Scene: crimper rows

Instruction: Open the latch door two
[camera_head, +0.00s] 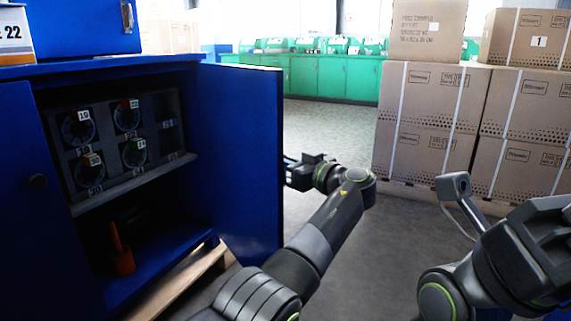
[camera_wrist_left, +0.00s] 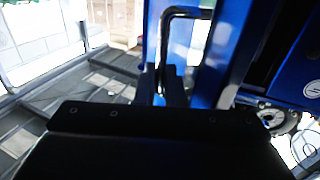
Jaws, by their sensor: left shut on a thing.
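The blue cabinet (camera_head: 65,69) stands at the left in the head view. Its right-hand blue door (camera_head: 240,150) is swung wide open, showing the shelves inside. My left gripper (camera_head: 292,172) is at the outer side of this door, near its free edge, and partly hidden by it. In the left wrist view, my left gripper (camera_wrist_left: 162,88) is shut on the black bar handle (camera_wrist_left: 183,12), beside the blue door (camera_wrist_left: 225,50). My right arm is at the lower right of the head view, but its fingers do not show.
Inside the cabinet, a dark rack (camera_head: 105,140) holds several numbered reels, and an orange-handled tool (camera_head: 121,250) is below. The left door (camera_head: 25,230) looks closed. Stacked cartons (camera_head: 425,130) stand at the right. Open floor (camera_head: 330,130) lies between the door and cartons.

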